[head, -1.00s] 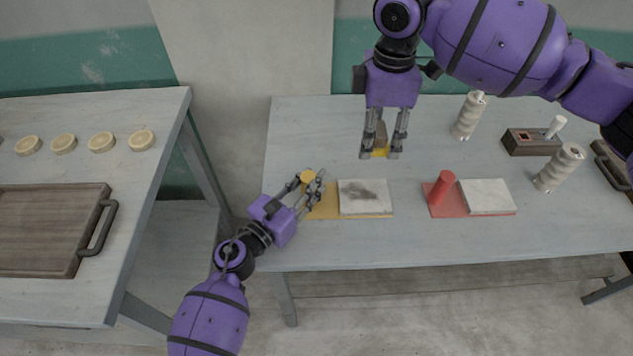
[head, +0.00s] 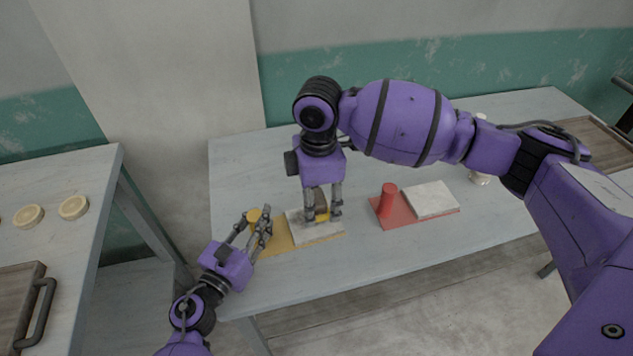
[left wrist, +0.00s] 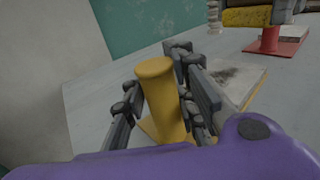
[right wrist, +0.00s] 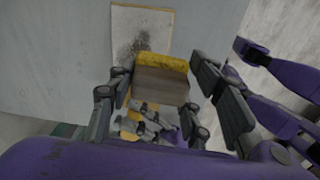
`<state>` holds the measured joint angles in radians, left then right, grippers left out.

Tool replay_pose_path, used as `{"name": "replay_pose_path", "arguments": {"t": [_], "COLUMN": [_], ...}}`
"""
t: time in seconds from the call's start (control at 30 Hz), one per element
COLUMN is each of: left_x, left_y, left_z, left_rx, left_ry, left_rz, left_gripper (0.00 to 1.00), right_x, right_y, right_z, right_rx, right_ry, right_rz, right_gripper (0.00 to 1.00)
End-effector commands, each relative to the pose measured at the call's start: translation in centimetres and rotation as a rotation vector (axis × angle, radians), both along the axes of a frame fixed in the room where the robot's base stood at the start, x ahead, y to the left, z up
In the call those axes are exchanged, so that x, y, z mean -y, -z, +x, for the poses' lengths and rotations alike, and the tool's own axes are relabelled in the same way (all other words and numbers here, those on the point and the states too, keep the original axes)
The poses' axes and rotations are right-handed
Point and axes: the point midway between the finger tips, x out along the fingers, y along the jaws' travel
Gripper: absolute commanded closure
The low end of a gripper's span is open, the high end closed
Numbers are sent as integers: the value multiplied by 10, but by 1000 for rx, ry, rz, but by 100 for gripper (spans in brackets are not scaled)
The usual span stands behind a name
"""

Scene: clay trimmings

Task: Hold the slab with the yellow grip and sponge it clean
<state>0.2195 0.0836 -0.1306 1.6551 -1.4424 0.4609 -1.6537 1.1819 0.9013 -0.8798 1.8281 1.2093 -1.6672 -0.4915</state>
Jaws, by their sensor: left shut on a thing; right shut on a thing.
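The white slab (head: 302,230) lies on the yellow board (head: 275,240), partly hidden by my right gripper. A dark smudge marks it in the left wrist view (left wrist: 232,80) and the right wrist view (right wrist: 138,35). My left gripper (head: 257,222) is shut on the upright yellow grip (left wrist: 160,95), a post at the board's left end. My right gripper (head: 322,215) is shut on the sponge (right wrist: 160,80), a brown block with a yellow face. The sponge shows over the slab in the head view. In the left wrist view its yellow face (left wrist: 246,17) appears above the slab.
To the right, a red board with a red grip (head: 388,200) carries a clean white slab (head: 430,199). A wooden tray (head: 590,140) lies at the table's far right. A second table with pale discs (head: 73,207) stands at left, across a gap.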

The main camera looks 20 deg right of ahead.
Motion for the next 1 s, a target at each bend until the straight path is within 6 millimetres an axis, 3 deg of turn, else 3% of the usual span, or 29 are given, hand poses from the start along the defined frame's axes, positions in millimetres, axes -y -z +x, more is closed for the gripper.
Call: {"name": "replay_pose_path", "arguments": {"t": [0.13, 0.97, 1.0], "left_x": [0, 0, 0], "left_y": [0, 0, 0], "left_z": [0, 0, 0], "left_rx": [0, 0, 0], "left_ry": [1, 1, 1], "left_rz": [0, 0, 0], "left_gripper": [100, 100, 100], "right_x": [3, 2, 3], "right_y": [5, 85, 80], "right_z": [11, 13, 19], "right_rx": [3, 0, 4], "right_ry": [-2, -5, -4], "right_rz": [1, 0, 0], "right_gripper": [82, 82, 86]}}
